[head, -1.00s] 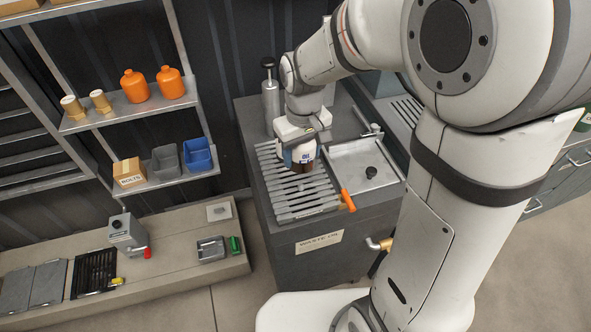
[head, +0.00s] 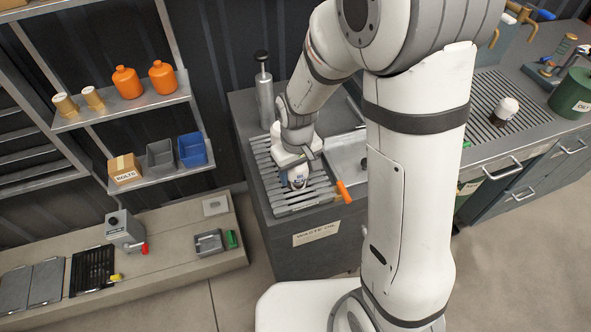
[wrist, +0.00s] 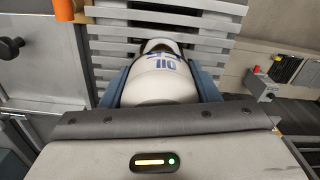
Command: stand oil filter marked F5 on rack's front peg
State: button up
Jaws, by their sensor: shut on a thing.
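My gripper (head: 299,180) is over the slatted grille (head: 318,193) on top of the waste oil cabinet (head: 315,236). It is shut on a white oil filter (wrist: 160,82) with blue lettering that reads "OIL". A second mark beside it is partly visible, and I cannot clearly read it as F5. In the wrist view the blue fingers grip the filter on both sides, with slats behind it. In the head view the filter (head: 298,171) shows just below the gripper. I cannot tell whether it touches the slats. I cannot make out the rack's pegs.
A grey cylinder with a black knob (head: 264,95) stands behind the grille. An orange handle (head: 344,191) sticks out at its front right. A white-and-dark container (head: 504,112) stands on the right bench's grille, near a green drum (head: 572,95). Shelves with orange bottles (head: 126,82) are left.

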jog(key=shift+f, duration=0.2)
jog(key=o, duration=1.2)
jog(key=shift+r, duration=0.1)
notch_tip(320, 180, up, 12)
jog(key=shift+r, duration=0.15)
jog(key=s+d+r+m+t, duration=0.1)
jog(key=s+d+r+m, duration=0.1)
jog(key=s+d, duration=0.2)
jog(key=s+d+r+m+t, duration=0.1)
jog(key=s+d+r, duration=0.1)
jog(key=s+d, duration=0.2)
jog(key=s+d+r+m+t, duration=0.1)
jog(key=s+d+r+m, duration=0.1)
jog(key=s+d, duration=0.2)
jog(key=shift+s+d+r+m, duration=0.15)
jog(key=shift+s+m, duration=0.1)
jog(key=shift+m, duration=0.05)
